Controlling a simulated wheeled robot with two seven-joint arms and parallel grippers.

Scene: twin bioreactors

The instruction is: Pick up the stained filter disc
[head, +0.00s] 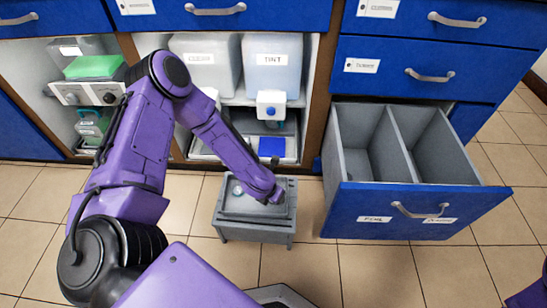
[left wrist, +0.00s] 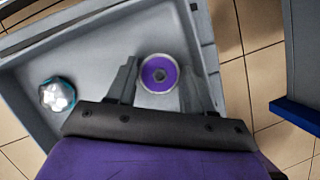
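The stained filter disc (left wrist: 158,73), a pale ring with a purple middle, lies in a grey tray (left wrist: 100,48). My left gripper (left wrist: 158,88) is open, with one finger on each side of the disc; I cannot tell whether they touch it. In the head view my left gripper (head: 272,194) reaches down over the grey tray-topped stand (head: 255,232) on the floor, and the disc is hidden there. A teal and clear knob-like piece (left wrist: 57,95) lies in the tray left of the gripper. My right gripper is out of view.
An open blue drawer (head: 415,212) with two empty grey compartments stands right of the stand. Behind are a cabinet with two tanks, one marked TINT (head: 272,70), a small dispenser (head: 271,104) and a green-topped container (head: 94,68).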

